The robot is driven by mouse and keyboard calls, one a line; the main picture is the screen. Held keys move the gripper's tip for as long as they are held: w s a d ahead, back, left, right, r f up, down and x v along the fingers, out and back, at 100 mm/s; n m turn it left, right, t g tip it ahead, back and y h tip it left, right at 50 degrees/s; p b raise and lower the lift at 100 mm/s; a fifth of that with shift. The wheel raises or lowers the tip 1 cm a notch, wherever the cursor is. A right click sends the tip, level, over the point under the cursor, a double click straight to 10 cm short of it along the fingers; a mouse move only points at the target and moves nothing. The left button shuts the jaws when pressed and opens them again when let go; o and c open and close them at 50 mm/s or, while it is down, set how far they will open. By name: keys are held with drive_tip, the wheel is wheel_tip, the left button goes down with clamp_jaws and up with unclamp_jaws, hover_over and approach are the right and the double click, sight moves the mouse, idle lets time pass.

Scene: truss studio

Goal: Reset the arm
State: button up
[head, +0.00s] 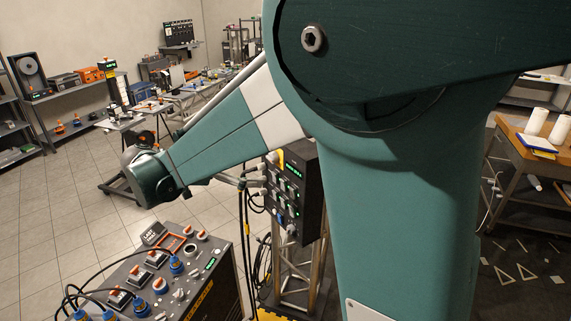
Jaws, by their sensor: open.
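My own arm fills much of the view. A thick green link (405,210) stands upright at the right of centre, with a dark green joint cover (420,45) and a bolt at its top. A green and white link (225,130) runs from it down to the left. It ends in a rounded, dark green and grey joint (150,178) above the floor, left of centre. My gripper does not show; whatever lies past that joint is hidden or out of the picture.
A control console (165,275) with blue plugs and cables stands below the arm's far joint. A dark panel (292,190) on a metal truss stands behind the arm. Shelves and workbenches line the back. A wooden table (515,130) with white rolls is right. Tiled floor (50,220) is clear at left.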

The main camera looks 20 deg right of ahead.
drive_tip(key=shift+w+a+r, duration=0.15)
drive_tip(key=shift+a+r, duration=0.05)
drive_tip(key=shift+d, duration=0.1)
drive_tip(key=x, duration=0.9)
drive_tip(key=shift+d+b, duration=0.3)
drive_tip(key=shift+d, duration=0.1)
drive_tip(key=shift+a, duration=0.15)
idle(1.2)
drive_tip(key=v, duration=0.9)
drive_tip(key=shift+a+p, duration=0.35)
drive_tip(key=shift+d, duration=0.1)
